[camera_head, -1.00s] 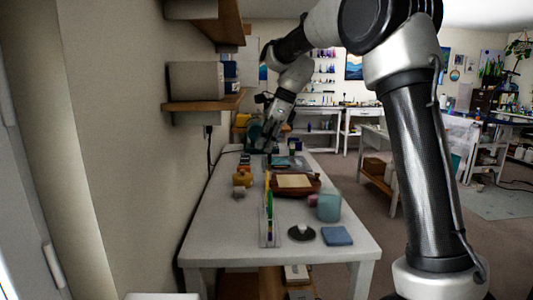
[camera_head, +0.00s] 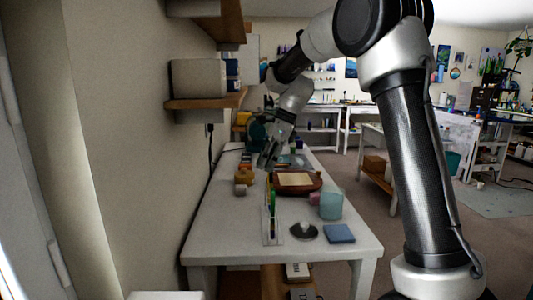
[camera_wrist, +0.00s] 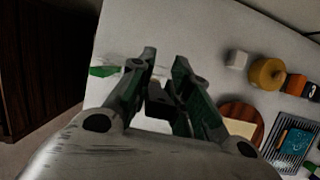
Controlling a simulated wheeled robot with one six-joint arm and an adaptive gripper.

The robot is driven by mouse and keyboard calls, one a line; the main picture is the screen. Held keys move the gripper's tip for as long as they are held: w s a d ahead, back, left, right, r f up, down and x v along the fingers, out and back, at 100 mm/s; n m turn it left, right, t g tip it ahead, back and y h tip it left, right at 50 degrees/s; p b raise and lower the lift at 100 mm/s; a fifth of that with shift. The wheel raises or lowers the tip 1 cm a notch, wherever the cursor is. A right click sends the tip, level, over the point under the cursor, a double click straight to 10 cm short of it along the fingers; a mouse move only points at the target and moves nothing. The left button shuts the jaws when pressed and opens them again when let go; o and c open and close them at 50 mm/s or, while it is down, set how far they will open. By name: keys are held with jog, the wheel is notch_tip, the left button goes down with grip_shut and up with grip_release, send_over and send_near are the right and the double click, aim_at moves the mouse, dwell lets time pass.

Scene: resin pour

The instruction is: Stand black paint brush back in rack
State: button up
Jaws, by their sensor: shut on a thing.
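My gripper (camera_head: 268,165) reaches down over the white table, above the far end of the clear rack (camera_head: 272,241). In the wrist view its fingers (camera_wrist: 163,72) are closed in on a dark thing that I take for the black paint brush (camera_wrist: 160,100); little of it shows. In the head view the brush cannot be told apart from the dark fingers. A green brush (camera_head: 273,199) stands upright in the rack, and a green piece (camera_wrist: 103,71) shows left of the fingers in the wrist view.
A wooden tray (camera_head: 318,184) with a pale block lies right of the gripper. A teal cup (camera_head: 331,205), a dark round disc (camera_head: 304,232) and a blue sponge (camera_head: 339,234) stand at the near right.

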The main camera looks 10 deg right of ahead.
jog(key=shift+f, duration=4.3)
jog(key=o, duration=1.4)
jog(key=shift+o, duration=0.2)
notch_tip(320, 180, up, 8)
